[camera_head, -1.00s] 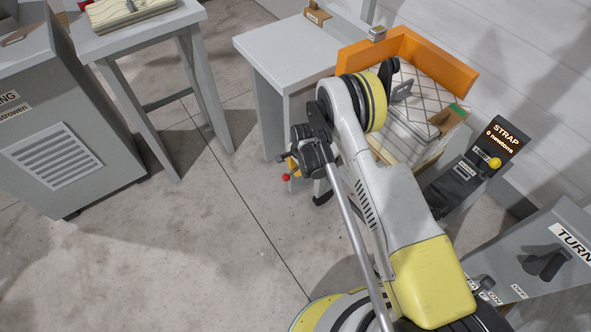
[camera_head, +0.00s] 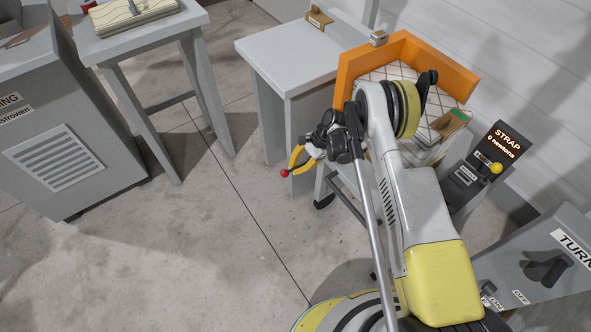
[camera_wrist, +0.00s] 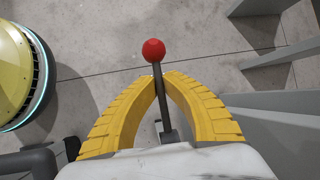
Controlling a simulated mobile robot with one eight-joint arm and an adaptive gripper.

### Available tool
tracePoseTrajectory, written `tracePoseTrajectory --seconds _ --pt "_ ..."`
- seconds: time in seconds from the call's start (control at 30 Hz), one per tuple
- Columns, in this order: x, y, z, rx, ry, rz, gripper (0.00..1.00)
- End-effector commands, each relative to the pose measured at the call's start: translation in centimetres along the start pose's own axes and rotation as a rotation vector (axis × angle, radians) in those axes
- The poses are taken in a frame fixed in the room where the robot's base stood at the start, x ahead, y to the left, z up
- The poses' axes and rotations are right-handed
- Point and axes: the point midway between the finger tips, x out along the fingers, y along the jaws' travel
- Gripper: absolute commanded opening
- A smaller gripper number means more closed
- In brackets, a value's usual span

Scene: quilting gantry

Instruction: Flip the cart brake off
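The brake lever (camera_wrist: 160,90) is a thin dark stem with a red ball knob (camera_wrist: 153,50) on top. It stands between the yellow fingers of my gripper (camera_wrist: 160,77) in the wrist view. The fingertips close in on the stem just below the knob, and the stem's foot shows between the fingers. In the head view, the red knob (camera_head: 284,173) sticks out just past my gripper's yellow fingers (camera_head: 291,167), left of the cart. The cart's dark caster (camera_head: 324,201) shows below; much of the cart is hidden behind my arm.
An orange guard (camera_head: 430,62) surrounds quilted fabric behind my arm. A grey table (camera_head: 285,62) stands left of it. Open floor (camera_head: 200,255) lies at lower left.

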Motion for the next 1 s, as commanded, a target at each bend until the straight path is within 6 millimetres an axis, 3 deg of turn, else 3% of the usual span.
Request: tracePoseTrajectory --seconds 0.57,0.6,0.67,1.0 --pt "-0.24 -0.05 0.15 0.007 -0.039 -0.003 0.0" --pt "-0.24 -0.05 0.15 0.007 -0.038 -0.003 0.17" --pt "-0.24 -0.05 0.15 0.007 -0.038 -0.003 0.31" --pt "-0.5 -0.13 0.28 0.007 -0.038 -0.003 0.31"
